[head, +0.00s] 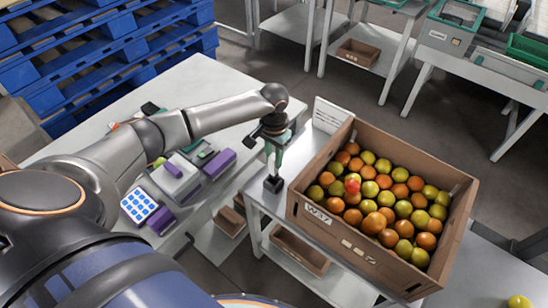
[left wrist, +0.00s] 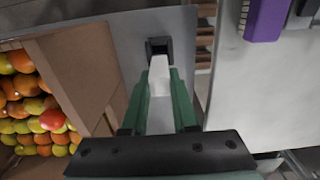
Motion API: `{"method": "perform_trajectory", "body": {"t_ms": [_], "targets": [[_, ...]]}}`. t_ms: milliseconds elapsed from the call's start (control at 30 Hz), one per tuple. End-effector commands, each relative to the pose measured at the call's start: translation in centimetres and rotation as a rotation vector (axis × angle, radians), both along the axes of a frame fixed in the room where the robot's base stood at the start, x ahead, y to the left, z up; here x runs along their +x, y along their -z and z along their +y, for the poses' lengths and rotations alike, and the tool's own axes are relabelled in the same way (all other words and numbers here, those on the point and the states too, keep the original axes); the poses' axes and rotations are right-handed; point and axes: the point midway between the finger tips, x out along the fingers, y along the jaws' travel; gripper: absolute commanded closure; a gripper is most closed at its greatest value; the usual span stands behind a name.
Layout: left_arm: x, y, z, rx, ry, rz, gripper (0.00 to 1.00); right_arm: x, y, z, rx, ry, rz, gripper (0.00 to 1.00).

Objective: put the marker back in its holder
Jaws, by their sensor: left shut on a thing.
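My left gripper (head: 275,160) points down over the near-left corner of the grey stand, beside the crate. It is shut on the marker (left wrist: 160,88), which shows as a pale, whitish body between the green fingers (left wrist: 158,100) in the left wrist view. The holder (head: 273,184) is a small black block on the stand, directly below the fingers; it also shows in the left wrist view (left wrist: 159,43). The marker's far end overlaps the holder's near edge in that view. I cannot tell whether the tip is inside it. My right gripper is not in view.
A cardboard crate (head: 378,258) full of red, orange and yellow-green tomatoes stands close right of the holder. A white card (head: 330,112) stands behind. A white table (head: 205,82) at left carries purple-and-grey devices (head: 176,178). A gap separates table and stand.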

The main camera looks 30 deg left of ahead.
Motion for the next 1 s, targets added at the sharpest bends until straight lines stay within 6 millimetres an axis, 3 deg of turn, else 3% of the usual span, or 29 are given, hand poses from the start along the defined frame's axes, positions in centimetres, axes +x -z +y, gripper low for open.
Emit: {"method": "perform_trajectory", "body": {"t_ms": [100,633,1000], "targets": [[0.0,1.1,0.0,0.0,0.0,0.0,1.0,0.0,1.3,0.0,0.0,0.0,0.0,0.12],[-0.1,1.3,0.0,-0.001,-0.001,0.001,1.0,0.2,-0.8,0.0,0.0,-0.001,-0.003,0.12],[-0.2,1.5,0.0,0.0,0.0,0.0,1.0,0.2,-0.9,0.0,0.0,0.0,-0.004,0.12]]}}
